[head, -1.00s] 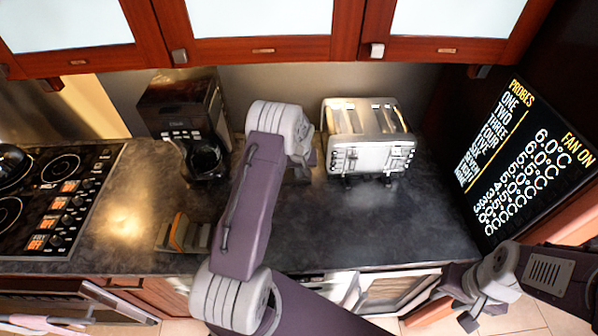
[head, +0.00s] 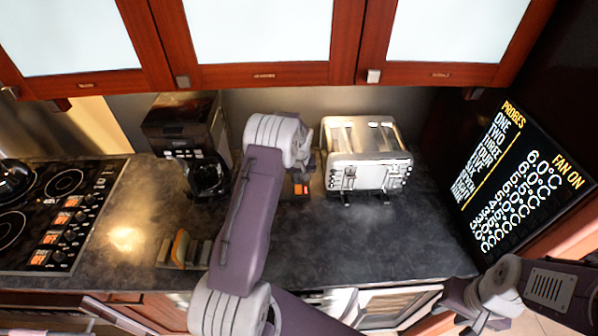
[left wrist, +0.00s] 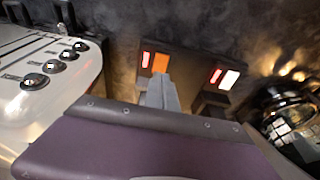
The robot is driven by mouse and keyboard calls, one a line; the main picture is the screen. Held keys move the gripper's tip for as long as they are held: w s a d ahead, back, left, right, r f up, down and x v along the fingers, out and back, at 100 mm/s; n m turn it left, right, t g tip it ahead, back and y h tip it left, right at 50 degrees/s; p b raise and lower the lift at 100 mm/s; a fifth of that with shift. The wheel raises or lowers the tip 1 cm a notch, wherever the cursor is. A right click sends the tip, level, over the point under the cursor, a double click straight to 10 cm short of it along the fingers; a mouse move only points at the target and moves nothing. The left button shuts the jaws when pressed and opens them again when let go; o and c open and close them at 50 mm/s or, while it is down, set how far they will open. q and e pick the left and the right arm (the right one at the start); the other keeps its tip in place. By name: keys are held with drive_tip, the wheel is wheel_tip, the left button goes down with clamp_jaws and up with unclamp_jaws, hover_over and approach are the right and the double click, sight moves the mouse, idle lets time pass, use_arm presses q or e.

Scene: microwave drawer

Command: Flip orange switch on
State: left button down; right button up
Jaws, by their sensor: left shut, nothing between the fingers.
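The orange switch (left wrist: 160,62) sits on a dark panel on the counter, with a glowing red strip beside it in the left wrist view. It shows as a small orange patch (head: 303,189) left of the toaster in the head view. My left gripper (left wrist: 162,92) is shut and empty, its fingertips right at the near edge of the orange switch; I cannot tell whether they touch. A white switch (left wrist: 229,79) with another red strip is to the right. In the head view my left arm hides most of the panel. My right gripper (head: 470,329) is low at the right, its fingers unclear.
A silver toaster (head: 367,158) stands right of the panel, close to my left wrist. A coffee machine (head: 185,125) stands to the left. Cabinets (head: 263,74) hang above. A small holder with upright slabs (head: 183,249) is at the front left. The front right counter is clear.

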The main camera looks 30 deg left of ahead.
use_arm(q)
drive_tip(key=s+d+r+b, duration=0.2)
drive_tip(key=s+r+b, duration=0.1)
drive_tip(key=r, duration=0.6)
drive_tip(key=shift+s+d, duration=0.3)
drive_tip(key=shift+s, duration=0.3)
drive_tip(key=shift+f, duration=0.1)
drive_tip(key=s+d+m+b, duration=0.2)
drive_tip(key=s+d+b, duration=0.45)
drive_tip(key=d, duration=0.35)
drive_tip(key=s+d+f+m, duration=0.1)
drive_tip(key=s+f+m, duration=0.1)
drive_tip(key=s, duration=0.5)
drive_tip(key=s+d+f+m+g+h, duration=0.1)
drive_tip(key=s+f, duration=0.3)
drive_tip(key=s, duration=0.4)
drive_tip(key=shift+s+d+f+m+h, duration=0.3)
drive_tip(key=shift+d+m, duration=0.2)
drive_tip(key=shift+d, duration=0.25)
